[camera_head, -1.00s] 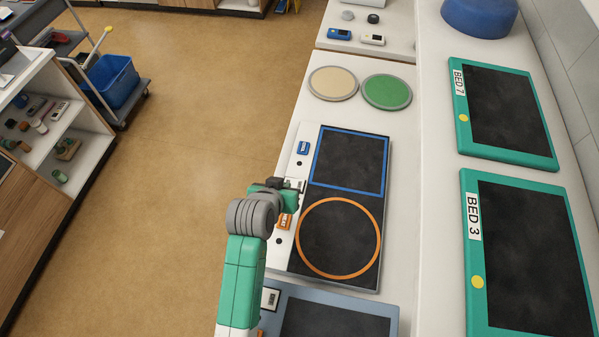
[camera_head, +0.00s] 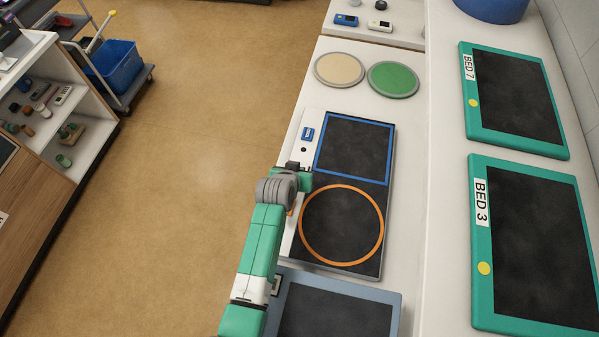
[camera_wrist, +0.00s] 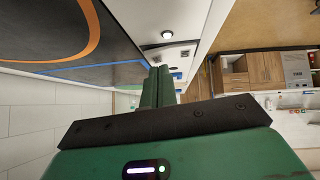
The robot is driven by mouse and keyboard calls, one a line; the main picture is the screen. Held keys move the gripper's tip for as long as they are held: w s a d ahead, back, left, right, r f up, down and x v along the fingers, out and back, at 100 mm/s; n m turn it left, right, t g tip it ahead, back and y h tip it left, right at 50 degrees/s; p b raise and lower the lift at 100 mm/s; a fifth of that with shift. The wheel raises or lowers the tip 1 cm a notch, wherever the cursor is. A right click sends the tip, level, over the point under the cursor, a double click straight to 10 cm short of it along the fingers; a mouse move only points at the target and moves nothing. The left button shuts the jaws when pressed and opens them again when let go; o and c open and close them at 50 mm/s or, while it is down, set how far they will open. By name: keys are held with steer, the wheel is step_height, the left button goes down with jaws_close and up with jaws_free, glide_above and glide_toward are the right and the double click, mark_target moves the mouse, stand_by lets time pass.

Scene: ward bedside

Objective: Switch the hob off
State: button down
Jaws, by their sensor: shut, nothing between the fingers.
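The hob (camera_head: 350,190) is a dark panel on the white counter, with a blue square zone (camera_head: 352,183) and an orange ring zone (camera_head: 342,262). A white control strip runs along its left side. A blue switch (camera_head: 307,134) shows near the strip's far end. The orange switch is mostly hidden behind my wrist. My gripper (camera_head: 306,180) is over the strip, between the blue switch and the orange zone. In the wrist view its green fingers (camera_wrist: 160,78) are shut and empty, pointing along the strip; I cannot tell whether they touch it.
A beige disc (camera_head: 339,69) and a green disc (camera_head: 393,79) lie beyond the hob. A blue-grey framed panel (camera_head: 345,287) is in front of it. Green-framed BED 7 (camera_head: 515,101) and BED 3 (camera_head: 535,245) panels are on the right. Open floor (camera_head: 190,190) lies left.

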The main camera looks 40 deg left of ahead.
steer(key=shift+f, duration=0.35)
steer(key=shift+w+d+f, duration=0.1)
steer(key=shift+d+f, duration=0.05)
steer(key=shift+f, duration=0.15)
steer(key=shift+s+a+r, duration=0.3)
steer(key=shift+s+a, duration=0.1)
steer(key=shift+a, duration=0.35)
